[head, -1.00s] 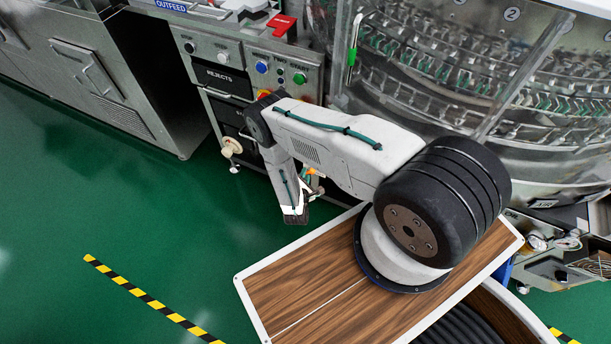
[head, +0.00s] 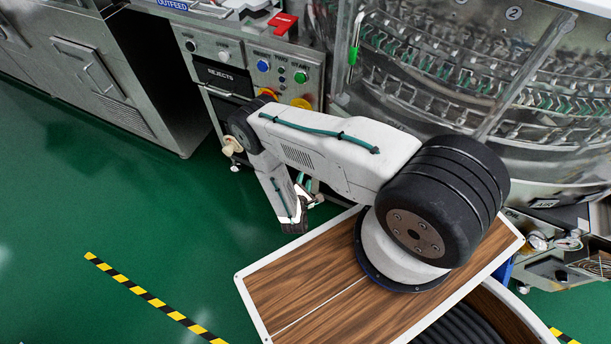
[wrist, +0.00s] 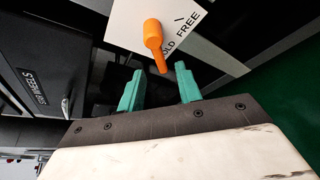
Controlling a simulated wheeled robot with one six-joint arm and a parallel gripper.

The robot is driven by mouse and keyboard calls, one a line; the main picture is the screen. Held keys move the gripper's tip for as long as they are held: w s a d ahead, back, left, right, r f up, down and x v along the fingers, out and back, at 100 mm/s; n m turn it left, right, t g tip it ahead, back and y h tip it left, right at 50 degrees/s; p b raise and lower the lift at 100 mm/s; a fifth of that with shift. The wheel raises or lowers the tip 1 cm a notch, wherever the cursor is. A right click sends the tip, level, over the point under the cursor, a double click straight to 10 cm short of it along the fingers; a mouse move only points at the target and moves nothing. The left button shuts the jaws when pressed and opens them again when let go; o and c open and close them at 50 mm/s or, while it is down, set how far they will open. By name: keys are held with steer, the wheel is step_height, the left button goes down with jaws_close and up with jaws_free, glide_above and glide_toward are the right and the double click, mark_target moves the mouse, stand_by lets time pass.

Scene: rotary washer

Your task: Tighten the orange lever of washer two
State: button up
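In the wrist view an orange lever (wrist: 154,40) stands on a white plate with black lettering that reads "FREE" and part of a second word. Its narrow end points down toward the gap between my fingers. My gripper (wrist: 159,70) shows two green fingers, spread apart, one on each side of the lever's lower end. The fingers are not closed on it, and I cannot tell how deep the lever sits between them. In the head view my arm hides the lever.
The control panel (head: 228,53) with coloured buttons and yellow-orange round parts stands behind my arm. The metal washer drum (head: 440,95) is at the right. A cream knob (head: 232,146) sticks out left of my arm. Green floor (head: 120,220) lies open at the left.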

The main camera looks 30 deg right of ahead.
steer(key=v, duration=0.3)
steer(key=shift+s+a+r, duration=0.1)
steer(key=shift+s+a, duration=0.05)
steer(key=shift+s, duration=0.05)
stand_by(0.4)
